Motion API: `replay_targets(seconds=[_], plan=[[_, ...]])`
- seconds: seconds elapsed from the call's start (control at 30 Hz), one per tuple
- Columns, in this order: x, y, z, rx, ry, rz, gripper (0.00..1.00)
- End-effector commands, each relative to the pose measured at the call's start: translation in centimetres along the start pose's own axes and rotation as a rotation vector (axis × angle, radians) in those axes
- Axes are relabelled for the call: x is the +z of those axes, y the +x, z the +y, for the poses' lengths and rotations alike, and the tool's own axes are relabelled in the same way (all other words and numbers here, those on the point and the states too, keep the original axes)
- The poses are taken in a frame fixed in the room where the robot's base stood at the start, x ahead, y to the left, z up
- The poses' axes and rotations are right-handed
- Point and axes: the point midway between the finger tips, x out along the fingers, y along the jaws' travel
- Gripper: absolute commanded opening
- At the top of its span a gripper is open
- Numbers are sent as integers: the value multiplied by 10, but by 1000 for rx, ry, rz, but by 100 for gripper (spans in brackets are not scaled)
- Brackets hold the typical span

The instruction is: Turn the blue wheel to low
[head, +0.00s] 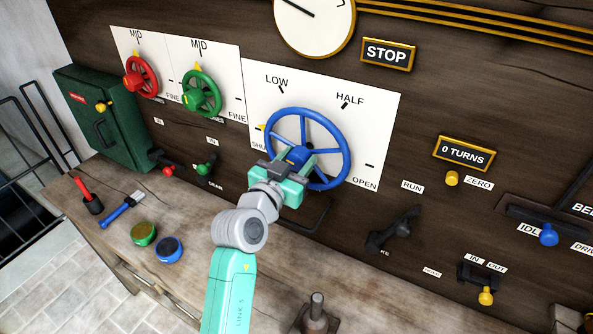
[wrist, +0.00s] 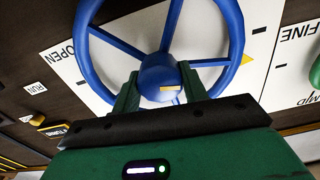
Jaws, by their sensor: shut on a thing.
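The blue wheel (head: 341,138) is mounted on a white dial plate marked LOW, HALF and OPEN, with a partly hidden label at the lower left starting "SH". A yellow mark sits at the wheel's left rim, beside that label and below LOW. My gripper (head: 296,160) is at the wheel's centre, shut on its hub, and hides part of the lower spokes. In the wrist view, the green fingers of my gripper (wrist: 160,88) stand on either side of the blue hub (wrist: 158,72). The blue wheel's rim (wrist: 237,35) shows there too.
A red wheel (head: 146,75) and a green wheel (head: 213,90) are at the left on their own plates. Small levers (head: 165,163) are below them. A black handle (head: 392,234) is at the right. The bench holds a brush (head: 118,212) and two round tins (head: 169,250).

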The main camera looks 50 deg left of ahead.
Motion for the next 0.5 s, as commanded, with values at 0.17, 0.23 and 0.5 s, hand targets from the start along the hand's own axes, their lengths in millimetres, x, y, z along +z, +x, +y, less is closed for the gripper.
replay_targets(seconds=[0.17,0.23,0.5], plan=[[9,0,0,-2,168,6,20],[8,0,1,0,235,6,20],[7,0,0,-1,479,8,20]])
